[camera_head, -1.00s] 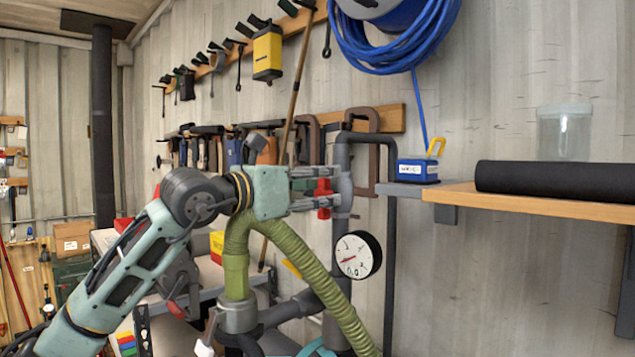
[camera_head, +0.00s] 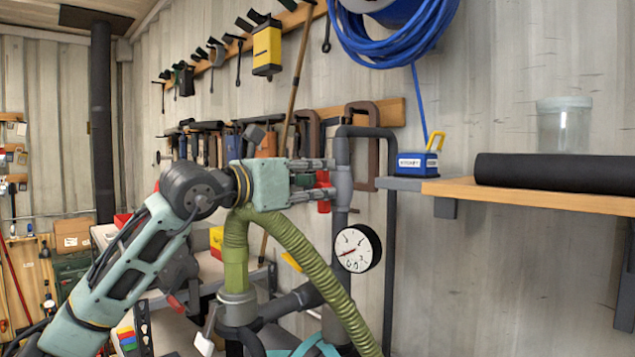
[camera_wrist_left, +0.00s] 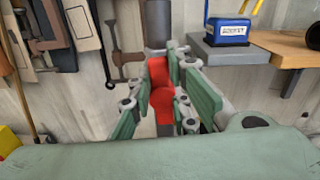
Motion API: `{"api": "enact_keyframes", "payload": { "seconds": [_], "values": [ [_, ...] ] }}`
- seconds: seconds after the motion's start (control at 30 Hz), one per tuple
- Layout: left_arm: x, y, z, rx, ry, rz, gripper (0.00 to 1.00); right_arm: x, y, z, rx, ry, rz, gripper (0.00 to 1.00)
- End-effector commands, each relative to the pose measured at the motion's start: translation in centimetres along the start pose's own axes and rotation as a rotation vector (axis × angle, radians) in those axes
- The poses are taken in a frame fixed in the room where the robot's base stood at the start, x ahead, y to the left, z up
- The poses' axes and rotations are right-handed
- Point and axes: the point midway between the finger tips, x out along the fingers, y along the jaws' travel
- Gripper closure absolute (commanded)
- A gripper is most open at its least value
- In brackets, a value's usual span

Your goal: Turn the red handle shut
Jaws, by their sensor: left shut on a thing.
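The red handle (camera_head: 323,190) is on the dark vertical pipe (camera_head: 342,182) by the wall, above the round gauge. My left gripper (camera_head: 318,181) reaches it from the left, its fingers on either side of it. In the left wrist view the red handle (camera_wrist_left: 161,90) stands roughly upright between the green finger pads of my left gripper (camera_wrist_left: 165,97), which is shut on it. The fingers hide part of the handle in the head view. My right gripper is not in view.
The white gauge (camera_head: 357,248) sits on the pipe just below. A green ribbed hose (camera_head: 300,260) passes under my left gripper. A wooden shelf (camera_head: 530,197) with a black roll (camera_head: 555,171) is at the right. The wall below the shelf is clear.

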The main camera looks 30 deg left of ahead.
Motion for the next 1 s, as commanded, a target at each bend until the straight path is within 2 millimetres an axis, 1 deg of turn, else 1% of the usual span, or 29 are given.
{"api": "enact_keyframes", "payload": {
  "seconds": [0.17,0.4,1.0],
  "values": [
    [0.0,0.2,-0.2,-0.107,-0.002,-0.001,1.0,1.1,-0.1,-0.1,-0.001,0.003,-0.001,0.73],
    [0.0,0.7,-0.3,-0.321,-0.002,-0.002,1.0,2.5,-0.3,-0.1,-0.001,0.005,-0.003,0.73],
    [0.0,1.8,-1.0,-0.892,-0.002,-0.001,1.0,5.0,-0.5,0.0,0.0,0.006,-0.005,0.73]
  ]
}}
